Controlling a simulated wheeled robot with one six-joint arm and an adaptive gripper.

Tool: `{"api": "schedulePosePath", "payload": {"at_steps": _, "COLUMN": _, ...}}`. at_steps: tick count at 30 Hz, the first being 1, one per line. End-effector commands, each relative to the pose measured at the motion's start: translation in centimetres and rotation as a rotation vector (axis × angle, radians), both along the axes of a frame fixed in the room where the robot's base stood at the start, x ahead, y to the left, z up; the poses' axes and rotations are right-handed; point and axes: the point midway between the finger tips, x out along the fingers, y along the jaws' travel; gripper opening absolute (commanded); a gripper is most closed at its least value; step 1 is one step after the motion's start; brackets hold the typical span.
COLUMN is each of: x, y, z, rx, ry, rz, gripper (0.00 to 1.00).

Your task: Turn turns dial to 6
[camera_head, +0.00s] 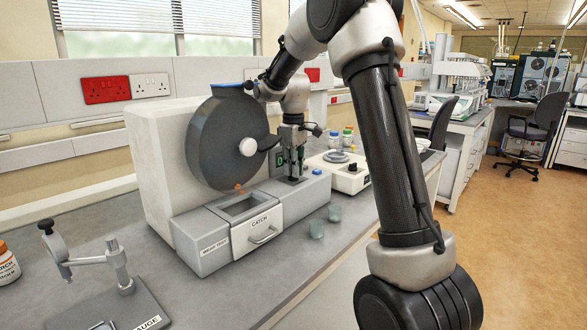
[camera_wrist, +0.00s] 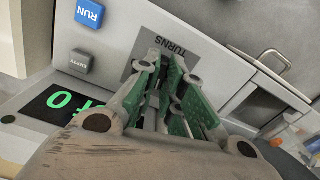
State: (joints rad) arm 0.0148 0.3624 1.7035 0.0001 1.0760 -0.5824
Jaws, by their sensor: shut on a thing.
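My gripper (camera_head: 291,172) points down at the grey control box beside the drum machine. In the wrist view its green-padded fingers (camera_wrist: 172,85) are closed together over the dark TURNS plate (camera_wrist: 192,48). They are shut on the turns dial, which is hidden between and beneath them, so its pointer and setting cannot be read. A black display (camera_wrist: 65,108) with green characters shows a 0, the rest partly covered by my gripper. A blue RUN button (camera_wrist: 90,12) and a grey EMPTY button (camera_wrist: 81,62) sit beside the plate.
The big grey drum (camera_head: 222,140) stands behind the box. The CATCH drawer (camera_head: 258,232) is in front of it. Two small cups (camera_head: 317,228) stand on the bench to the right of the drawer. A white balance (camera_head: 343,172) stands further right. A gauge stand (camera_head: 120,275) is at front left.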

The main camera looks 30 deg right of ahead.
Motion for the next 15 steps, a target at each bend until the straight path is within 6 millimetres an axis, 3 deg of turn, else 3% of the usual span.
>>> {"api": "schedulePosePath", "payload": {"at_steps": 15, "x": 0.04, "y": -0.01, "z": 0.11, "rx": -0.001, "ry": -0.003, "rz": -0.437, "gripper": 0.00}}
